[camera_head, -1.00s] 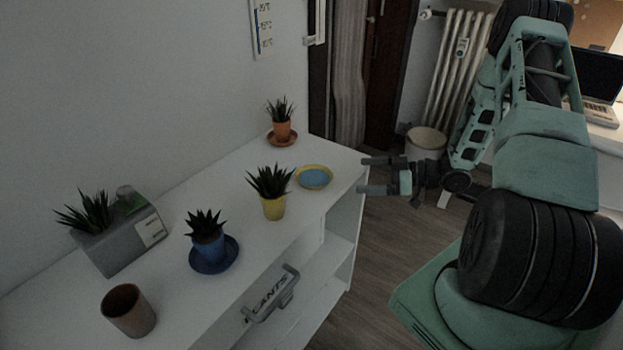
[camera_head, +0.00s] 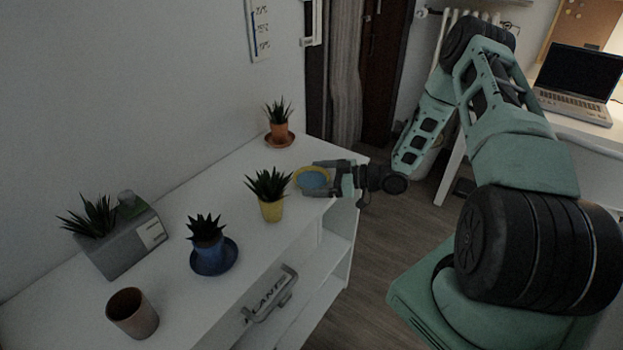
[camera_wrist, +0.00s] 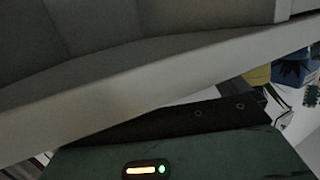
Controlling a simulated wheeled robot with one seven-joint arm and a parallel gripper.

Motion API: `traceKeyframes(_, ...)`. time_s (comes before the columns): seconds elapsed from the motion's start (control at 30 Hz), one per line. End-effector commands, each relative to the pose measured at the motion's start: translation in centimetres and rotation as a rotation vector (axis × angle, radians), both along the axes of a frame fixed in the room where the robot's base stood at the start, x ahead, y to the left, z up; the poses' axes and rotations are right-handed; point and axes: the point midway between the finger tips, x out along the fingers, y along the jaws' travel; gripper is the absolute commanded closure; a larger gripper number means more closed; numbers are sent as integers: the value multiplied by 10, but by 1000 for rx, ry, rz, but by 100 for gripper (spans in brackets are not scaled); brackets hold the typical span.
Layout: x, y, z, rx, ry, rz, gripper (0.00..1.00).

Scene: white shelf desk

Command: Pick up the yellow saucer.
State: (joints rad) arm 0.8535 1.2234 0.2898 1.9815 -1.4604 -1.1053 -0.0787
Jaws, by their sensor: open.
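One finger shows at the far side and one at the near side of the saucer. I cannot tell whether the fingers touch it. In the wrist view, my gripper's dark body fills the lower part, and the saucer cannot be made out.
The yellow-potted plant (camera_head: 271,208) stands close left of the saucer. An orange-potted plant (camera_head: 279,135) is behind it. A blue-potted plant (camera_head: 208,245), a brown cup (camera_head: 131,313) and a grey planter (camera_head: 125,247) stand farther left. The white shelf (camera_head: 180,205) has free room between them.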

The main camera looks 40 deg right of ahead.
Motion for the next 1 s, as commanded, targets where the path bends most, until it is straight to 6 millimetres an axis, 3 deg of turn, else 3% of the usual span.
traceKeyframes(0.2, 2, 1, -1, -1, 1, -1, 0)
traceKeyframes(0.33, 2, 1, -1, -1, 1, 0, 33)
traceKeyframes(0.37, 1, 1, -1, -1, 1, 0, 37)
traceKeyframes(0.77, 2, 1, 5, -1, -1, 0, 37)
traceKeyframes(1.0, 2, 1, 37, -3, -3, 2, 37)
